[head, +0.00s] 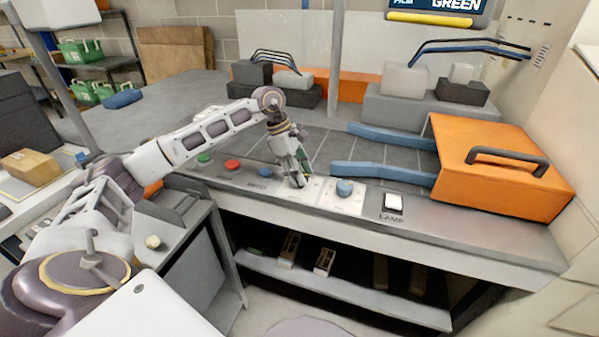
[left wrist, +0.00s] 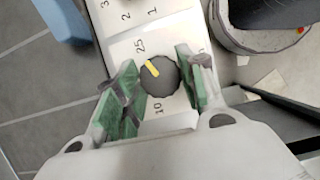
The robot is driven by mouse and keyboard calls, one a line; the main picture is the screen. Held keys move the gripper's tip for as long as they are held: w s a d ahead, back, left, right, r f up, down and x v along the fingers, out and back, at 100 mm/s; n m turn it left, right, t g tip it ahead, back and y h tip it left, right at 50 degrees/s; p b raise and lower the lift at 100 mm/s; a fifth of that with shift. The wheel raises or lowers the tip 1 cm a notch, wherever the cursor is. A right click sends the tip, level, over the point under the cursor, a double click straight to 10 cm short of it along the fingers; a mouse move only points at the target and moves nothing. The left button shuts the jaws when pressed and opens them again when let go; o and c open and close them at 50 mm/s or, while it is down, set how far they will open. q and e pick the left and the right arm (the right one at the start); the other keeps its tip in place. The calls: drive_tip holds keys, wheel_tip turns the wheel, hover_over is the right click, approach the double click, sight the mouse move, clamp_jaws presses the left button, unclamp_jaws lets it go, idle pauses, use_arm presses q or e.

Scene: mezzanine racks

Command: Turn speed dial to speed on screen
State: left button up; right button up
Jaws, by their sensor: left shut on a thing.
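A dark round dial (left wrist: 158,75) with a yellow pointer mark sits on a white plate in the left wrist view. The mark points up-left, toward the printed 25. A 10 is printed below the dial, and a partly hidden number stands to its right. My left gripper (head: 301,178) is down at the panel in the head view and hides the dial there. Its green-padded fingers (left wrist: 158,82) are shut on the dial from both sides. The screen (head: 440,8) is cut off by the top edge; FILM and GREEN can be read, but no speed shows. My right gripper is not in view.
A blue knob (head: 344,188) on a white plate stands just right of my left gripper, then a white LAMP switch (head: 394,203). Green (head: 204,157), red (head: 233,165) and blue (head: 265,172) buttons lie to the left. An orange box (head: 500,165) with a handle fills the right.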

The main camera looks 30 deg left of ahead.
use_arm(q)
drive_tip(key=o, duration=1)
drive_tip(key=v, duration=1.2)
drive_tip(key=shift+a, duration=0.15)
drive_tip(key=shift+f, duration=0.15)
